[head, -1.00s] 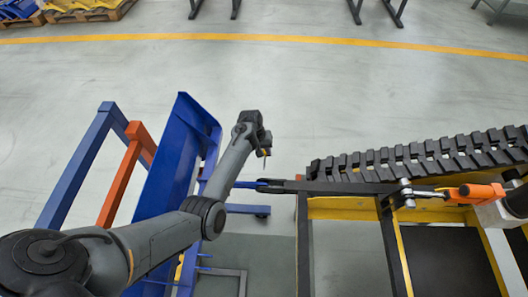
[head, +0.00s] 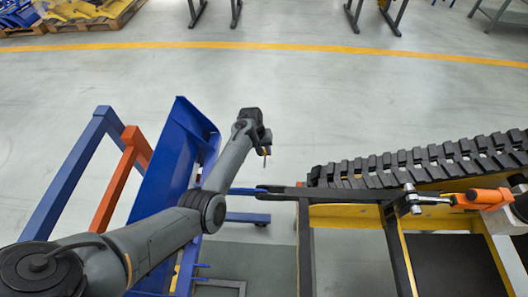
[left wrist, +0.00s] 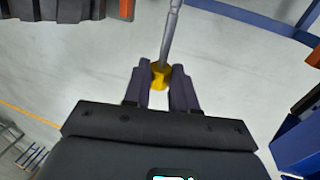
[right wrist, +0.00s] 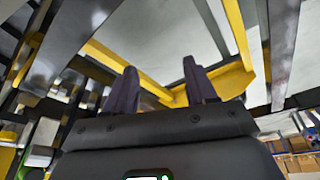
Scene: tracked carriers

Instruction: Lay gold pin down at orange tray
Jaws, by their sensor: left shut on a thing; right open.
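My left gripper (head: 264,150) is at the end of the grey arm, above open floor between the blue cart and the yellow frame. In the left wrist view my left gripper (left wrist: 160,78) is shut on the gold pin (left wrist: 160,76), a short yellow piece with a long grey rod extending upward in the picture. In the head view the pin is only a small yellowish bit at the fingertips. My right gripper (right wrist: 163,72) is open and empty in its wrist view, facing yellow and grey beams. I cannot identify an orange tray for certain in any view.
A blue panel cart (head: 165,160) and an orange beam (head: 120,180) stand at left. A black track (head: 420,160) lies along the yellow frame (head: 345,212) at right. An orange tool (head: 488,198) is on the frame.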

